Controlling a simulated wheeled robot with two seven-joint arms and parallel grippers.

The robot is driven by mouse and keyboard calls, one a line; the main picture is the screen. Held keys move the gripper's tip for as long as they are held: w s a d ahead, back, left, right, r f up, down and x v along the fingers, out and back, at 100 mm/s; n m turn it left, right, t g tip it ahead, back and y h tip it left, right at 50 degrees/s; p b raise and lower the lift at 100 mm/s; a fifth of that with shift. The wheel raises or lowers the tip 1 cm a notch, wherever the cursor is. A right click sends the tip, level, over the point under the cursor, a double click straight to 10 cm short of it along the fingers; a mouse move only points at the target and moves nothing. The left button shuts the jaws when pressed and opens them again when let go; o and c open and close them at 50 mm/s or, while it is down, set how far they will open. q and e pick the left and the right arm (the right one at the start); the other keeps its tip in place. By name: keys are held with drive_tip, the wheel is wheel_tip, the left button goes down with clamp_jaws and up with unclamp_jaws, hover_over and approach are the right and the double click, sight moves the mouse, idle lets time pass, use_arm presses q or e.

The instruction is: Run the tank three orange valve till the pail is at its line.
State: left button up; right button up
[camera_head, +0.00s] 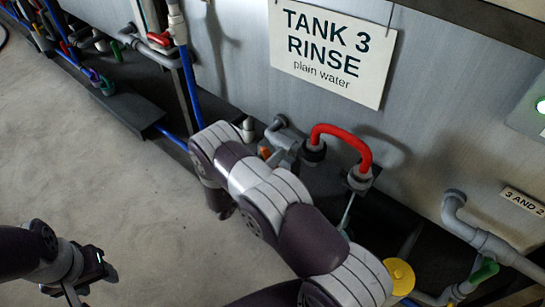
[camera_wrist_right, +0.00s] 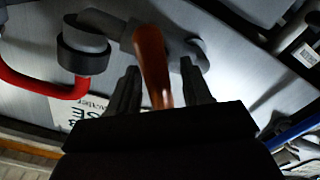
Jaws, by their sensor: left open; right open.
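The orange valve lever (camera_wrist_right: 152,65) stands between the two fingers of my right gripper (camera_wrist_right: 160,72) in the right wrist view. The fingers are open on either side of it, and I see no clear contact. In the head view only a small bit of the orange lever (camera_head: 264,153) shows beside my right arm, which hides my right gripper. My left gripper (camera_head: 92,288) is open and empty at the lower left, over the floor. I cannot see the pail or its line in either view.
The white Tank 3 rinse sign (camera_head: 332,52) hangs on the grey tank wall. A red pipe loop (camera_head: 342,134) stands just right of the lever. A yellow disc (camera_head: 399,277) and a green-handled valve (camera_head: 484,271) are at lower right. Pale floor (camera_head: 95,165) at left is clear.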

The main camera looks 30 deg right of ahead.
drive_tip(key=shift+w+d, duration=0.2)
drive_tip(key=shift+d, duration=0.35)
clamp_jaws()
drive_tip(key=shift+r+m, duration=0.1)
drive_tip(key=shift+m, duration=0.2)
drive_tip(key=m, duration=0.2)
drive_tip(key=shift+s+m+p, duration=0.1)
drive_tip(key=shift+m+p, duration=0.25)
drive_tip(key=shift+m, duration=0.05)
drive_tip(key=shift+s+m, duration=0.1)
drive_tip(key=shift+m, duration=1.7)
unclamp_jaws()
